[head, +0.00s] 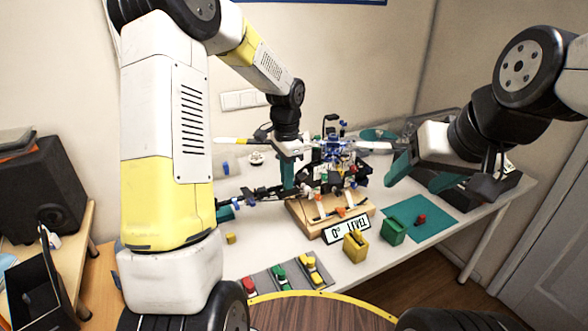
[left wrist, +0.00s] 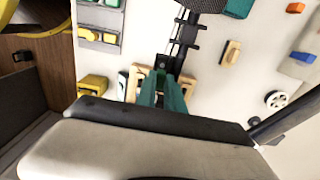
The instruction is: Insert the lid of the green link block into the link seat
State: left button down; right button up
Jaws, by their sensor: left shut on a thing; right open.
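A green block (head: 393,231), likely the green link block, stands on the table's right half beside a yellow block (head: 355,246). A green piece (head: 279,279) lies in a grey slotted tray at the front. My left gripper (head: 287,188) points down behind the wooden stand (head: 308,222). In the left wrist view its teal fingers (left wrist: 162,92) are close together over a wooden frame (left wrist: 133,85). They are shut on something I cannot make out. My right gripper (head: 410,178) is open and empty, above the teal mat. I cannot tell which part is the link seat.
A blue and black mechanism (head: 335,152) rises behind the wooden stand. A "0° LEVEL" sign (head: 347,229) stands in front. A red piece (head: 421,218) lies on the teal mat (head: 438,227). The grey tray (head: 262,284) holds red, green and yellow pieces.

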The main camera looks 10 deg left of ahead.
pick_arm(q)
jog(key=shift+f, duration=0.15)
jog(key=c, duration=1.5)
grip_release()
jog(key=shift+o, duration=0.2)
notch_tip(320, 180, up, 12)
jog(key=s+a+r+n+t, duration=0.1)
jog(key=s+r+n+t, duration=0.1)
jog(key=s, duration=0.6)
jog(key=s+r+n+t+h, duration=0.1)
jog(key=s+r+n+t, duration=0.1)
jog(key=s+n, duration=0.3)
jog(key=s+a+r+n+t+h, duration=0.1)
jog(key=s+r+n+t, duration=0.1)
jog(key=s, duration=0.9)
jog(key=shift+a+r+n, duration=0.25)
jog(key=shift+a+n, duration=0.05)
jog(key=shift+n, duration=0.5)
